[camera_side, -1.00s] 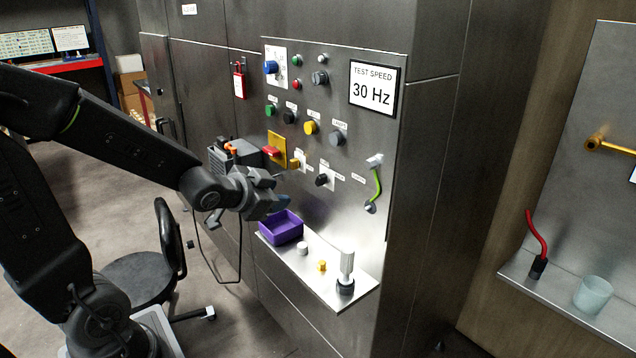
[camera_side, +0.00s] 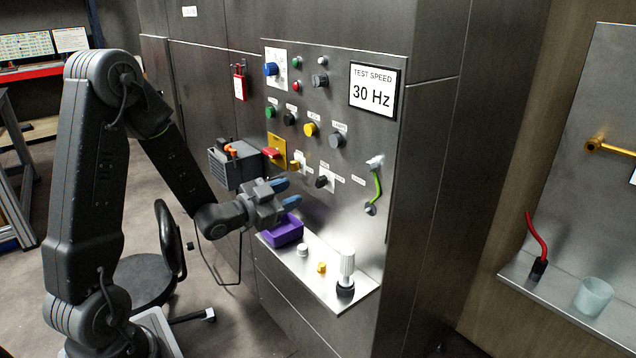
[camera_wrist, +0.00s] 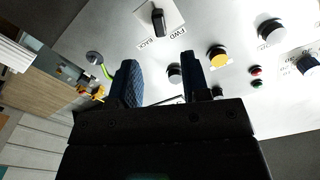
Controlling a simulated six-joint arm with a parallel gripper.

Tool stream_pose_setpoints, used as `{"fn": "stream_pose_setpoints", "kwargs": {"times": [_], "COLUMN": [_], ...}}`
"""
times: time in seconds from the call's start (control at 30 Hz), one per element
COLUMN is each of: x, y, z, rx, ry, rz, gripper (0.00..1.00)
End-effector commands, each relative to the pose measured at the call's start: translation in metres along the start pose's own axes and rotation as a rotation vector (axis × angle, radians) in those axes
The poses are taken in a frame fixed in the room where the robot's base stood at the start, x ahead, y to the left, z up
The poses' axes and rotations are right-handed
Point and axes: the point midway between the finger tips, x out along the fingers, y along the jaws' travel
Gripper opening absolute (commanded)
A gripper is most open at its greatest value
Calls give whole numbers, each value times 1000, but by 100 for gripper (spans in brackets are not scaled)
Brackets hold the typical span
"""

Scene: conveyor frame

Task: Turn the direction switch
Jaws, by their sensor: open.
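The direction switch (camera_side: 321,181) is a small black knob on a white plate, low on the steel control panel. In the wrist view the black knob (camera_wrist: 158,20) shows near the top edge, on a white plate marked FWD and BACK. My gripper (camera_side: 286,193) is open and empty, with blue-padded fingers. It is to the left of the switch in the side view, apart from it and just above the purple bin. In the wrist view the two fingers of my gripper (camera_wrist: 160,60) stand below the switch with a gap between them.
A purple bin (camera_side: 287,238) and small loose parts stand on the shelf (camera_side: 318,285) below. A grey box (camera_side: 232,166) juts out left of my gripper.

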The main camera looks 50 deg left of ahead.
Motion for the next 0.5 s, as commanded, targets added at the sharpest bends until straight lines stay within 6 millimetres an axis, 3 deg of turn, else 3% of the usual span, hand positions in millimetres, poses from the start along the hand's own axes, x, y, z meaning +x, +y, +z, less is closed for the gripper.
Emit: {"fn": "stream_pose_setpoints", "kwargs": {"times": [0.3, 0.5], "x": [63, 84], "y": [1, 1], "z": [0, 0], "rx": [-1, 0], "ry": [1, -1], "rz": [2, 2], "gripper": [43, 43]}}
